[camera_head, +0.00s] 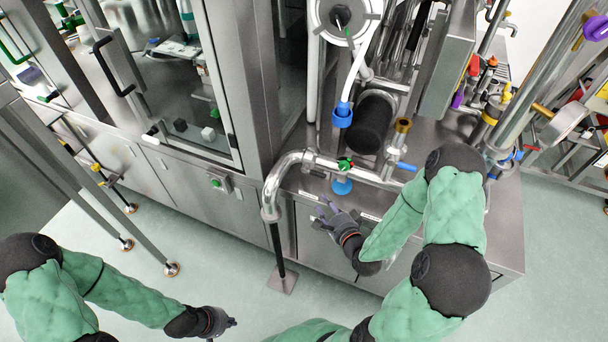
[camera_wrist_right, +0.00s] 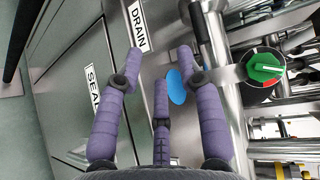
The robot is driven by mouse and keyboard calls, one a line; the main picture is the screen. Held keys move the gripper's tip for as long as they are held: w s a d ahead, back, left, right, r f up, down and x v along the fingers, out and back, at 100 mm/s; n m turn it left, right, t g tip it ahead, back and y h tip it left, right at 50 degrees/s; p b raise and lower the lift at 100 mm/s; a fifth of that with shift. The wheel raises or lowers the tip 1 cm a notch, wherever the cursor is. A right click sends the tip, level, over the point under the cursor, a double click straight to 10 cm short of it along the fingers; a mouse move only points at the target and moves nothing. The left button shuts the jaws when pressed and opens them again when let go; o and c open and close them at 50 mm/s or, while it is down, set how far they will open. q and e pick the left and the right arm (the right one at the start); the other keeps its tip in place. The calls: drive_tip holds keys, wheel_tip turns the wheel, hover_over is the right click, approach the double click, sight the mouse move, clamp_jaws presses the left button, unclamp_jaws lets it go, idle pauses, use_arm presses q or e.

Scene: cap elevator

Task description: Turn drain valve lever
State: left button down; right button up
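My right gripper (camera_head: 328,210) is open and empty, with its purple fingers in front of the steel cabinet. In the right wrist view its spread fingers (camera_wrist_right: 160,68) point toward a blue disc (camera_wrist_right: 177,86), partly behind them. The blue disc also shows in the head view (camera_head: 341,186), below a green and red knob (camera_head: 345,163) on the steel pipe. The knob is right of the fingers in the wrist view (camera_wrist_right: 264,68), apart from them. A "DRAIN" label (camera_wrist_right: 138,25) is beside the fingertips. I cannot tell which part is the drain lever. My left gripper (camera_head: 226,321) hangs low; its fingers are unclear.
A curved steel pipe (camera_head: 272,190) runs left of the right hand. A blue handle (camera_head: 405,166) sits to the right. A "SEAL" label (camera_wrist_right: 93,88) is on the cabinet. A glass-doored machine (camera_head: 170,90) stands at left.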

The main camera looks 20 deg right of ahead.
sight(314, 173)
drive_tip(key=shift+m+t, duration=0.7)
drive_tip(key=w, duration=0.3)
drive_tip(key=w+d+r+b, duration=0.1)
drive_tip(key=w, duration=0.6)
drive_tip(key=shift+w+d+r, duration=0.2)
drive_tip(key=shift+d+r, duration=0.2)
clamp_jaws()
